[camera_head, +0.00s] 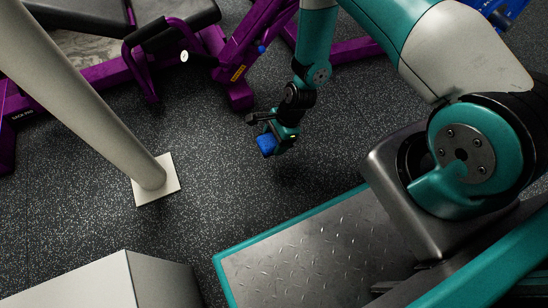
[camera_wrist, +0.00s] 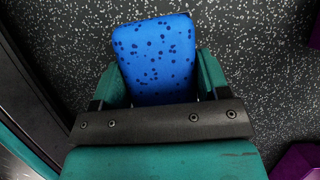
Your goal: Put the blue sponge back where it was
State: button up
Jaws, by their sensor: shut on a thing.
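The blue sponge (camera_head: 267,145) is held at the end of my arm, above the dark floor. In the wrist view the sponge (camera_wrist: 157,58) is a bright blue block with dark spots, slightly tilted. My gripper (camera_head: 276,142) is shut on it, with one teal finger on each side. The fingers also show in the wrist view (camera_wrist: 160,85). The sponge's lower end is hidden behind the dark bar of my gripper in the wrist view.
A pale post (camera_head: 110,120) with a square foot (camera_head: 155,192) stands at left. Purple gym benches (camera_head: 240,90) stand at the back. A light box (camera_head: 120,285) is at the lower left. Speckled floor (camera_head: 215,160) between post and gripper is clear.

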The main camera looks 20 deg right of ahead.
aim_at(272, 160)
notch_tip(272, 160, down, 9)
jog(key=b, duration=0.4)
jog(key=shift+d, duration=0.1)
jog(key=shift+f+b, duration=0.2)
jog(key=shift+b, duration=0.15)
jog(key=o, duration=0.8)
jog(key=shift+r, duration=0.1)
